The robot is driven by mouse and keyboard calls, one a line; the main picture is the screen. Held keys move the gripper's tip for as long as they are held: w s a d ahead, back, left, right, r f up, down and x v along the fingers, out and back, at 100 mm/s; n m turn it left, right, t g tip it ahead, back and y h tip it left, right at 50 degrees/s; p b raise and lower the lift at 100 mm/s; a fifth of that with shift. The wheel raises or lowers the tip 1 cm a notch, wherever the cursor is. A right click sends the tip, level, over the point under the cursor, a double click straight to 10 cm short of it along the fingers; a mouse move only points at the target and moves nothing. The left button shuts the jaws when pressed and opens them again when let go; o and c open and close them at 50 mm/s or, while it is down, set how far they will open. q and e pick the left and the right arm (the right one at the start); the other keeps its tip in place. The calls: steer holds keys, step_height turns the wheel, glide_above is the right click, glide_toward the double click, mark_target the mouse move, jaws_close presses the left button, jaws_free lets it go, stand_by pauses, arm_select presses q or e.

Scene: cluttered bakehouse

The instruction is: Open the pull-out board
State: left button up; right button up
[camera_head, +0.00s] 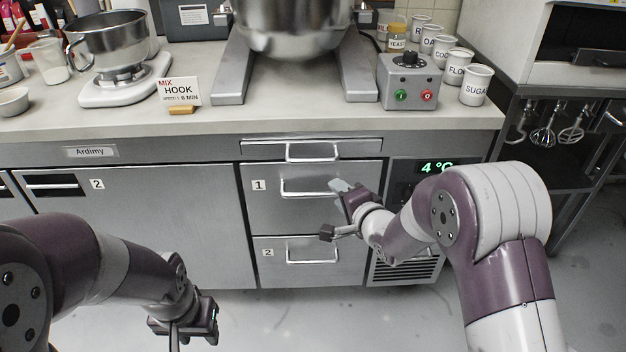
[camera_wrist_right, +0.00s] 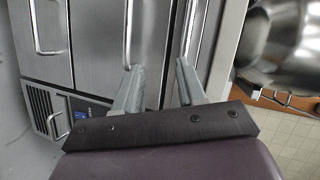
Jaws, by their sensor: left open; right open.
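The pull-out board (camera_head: 258,147) is a thin steel-fronted strip under the worktop, above drawer 1, with a bar handle (camera_head: 312,158). It looks flush with the cabinet. In the right wrist view its handle (camera_wrist_right: 188,30) stands upright beyond the fingertips. My right gripper (camera_head: 340,186) is open and empty, in front of drawer 1 near the right end of that drawer's handle, below and right of the board's handle. Its pale fingers also show in the wrist view (camera_wrist_right: 158,75); neither clearly touches a handle. My left gripper (camera_head: 190,322) is open, low at the lower left, away from the board.
Drawer 1 (camera_head: 270,212) and drawer 2 (camera_head: 268,248) lie below the board with similar bar handles (camera_head: 312,195). The worktop (camera_head: 215,122) above holds a large mixer (camera_head: 300,22), a hook sign (camera_head: 180,92) and a control box (camera_head: 410,85). The floor in front is clear.

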mark_target(314, 162)
steer(key=w+a+m+b, duration=0.1)
steer(key=w+a, duration=0.1)
steer(key=w, duration=0.2)
steer(key=w+a+t, duration=0.1)
steer(key=w, duration=0.3)
steer(key=w+a+m+y+b, duration=0.1)
steer(key=w+a, duration=0.1)
steer(key=w, duration=0.2)
steer(key=shift+a+r+m+b, duration=0.3)
steer(key=shift+a+r, duration=0.05)
steer(key=shift+s, duration=0.1)
jaws_close()
